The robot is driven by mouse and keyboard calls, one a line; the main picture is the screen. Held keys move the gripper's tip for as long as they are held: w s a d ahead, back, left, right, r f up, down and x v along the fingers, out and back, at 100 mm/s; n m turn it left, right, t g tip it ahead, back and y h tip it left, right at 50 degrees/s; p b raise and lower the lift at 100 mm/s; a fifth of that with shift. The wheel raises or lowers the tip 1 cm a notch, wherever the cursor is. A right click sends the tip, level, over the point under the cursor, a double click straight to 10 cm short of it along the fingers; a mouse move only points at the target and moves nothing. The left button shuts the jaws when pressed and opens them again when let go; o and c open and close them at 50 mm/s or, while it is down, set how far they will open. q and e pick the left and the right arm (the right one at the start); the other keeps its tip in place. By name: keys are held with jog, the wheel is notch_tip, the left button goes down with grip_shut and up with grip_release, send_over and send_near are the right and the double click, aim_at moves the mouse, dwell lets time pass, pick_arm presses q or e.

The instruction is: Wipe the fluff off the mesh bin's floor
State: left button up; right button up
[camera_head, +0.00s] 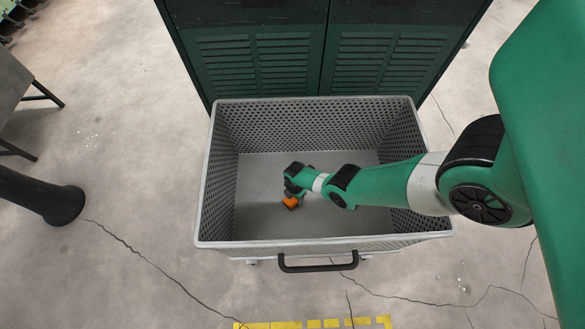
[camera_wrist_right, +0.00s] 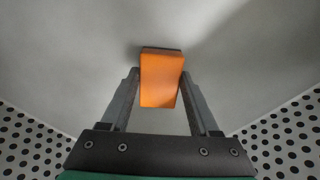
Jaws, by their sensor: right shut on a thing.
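The grey mesh bin (camera_head: 224,188) stands in the middle of the head view, with perforated walls and a plain grey floor (camera_head: 262,175). My right arm reaches into it from the right. My right gripper (camera_head: 291,195) is low inside the bin, shut on an orange block (camera_wrist_right: 161,80). The block also shows in the head view (camera_head: 290,202). In the right wrist view its far end is at or close to the bin floor, with a dark edge there; I cannot tell whether it touches. I cannot make out any fluff on the visible floor. My left gripper is not in view.
A dark green louvred cabinet (camera_head: 322,45) stands right behind the bin. The bin has a black handle (camera_head: 318,266) at its front. A dark table (camera_head: 12,85) and a black post (camera_head: 45,196) are at the left. Yellow floor marks (camera_head: 315,324) lie in front.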

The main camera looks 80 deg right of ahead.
jog(key=shift+s, duration=0.1)
jog(key=shift+s+d+r+p, duration=0.15)
jog(key=shift+s+p, duration=0.25)
jog(key=shift+s, duration=0.25)
jog(key=shift+s+d+p, duration=0.2)
jog(key=shift+s+p, duration=0.15)
jog(key=shift+s, duration=0.8)
jog(key=shift+s+d, duration=0.15)
jog(key=shift+s, duration=0.4)
jog(key=shift+s+d+p, duration=0.15)
jog(key=shift+s+p, duration=0.15)
jog(key=shift+s, duration=0.4)
jog(key=shift+s+d+p, duration=0.1)
jog(key=shift+s+p, duration=0.15)
jog(key=shift+s, duration=0.4)
notch_tip(320, 180, up, 6)
jog(key=p, duration=0.5)
jog(key=shift+p, duration=0.4)
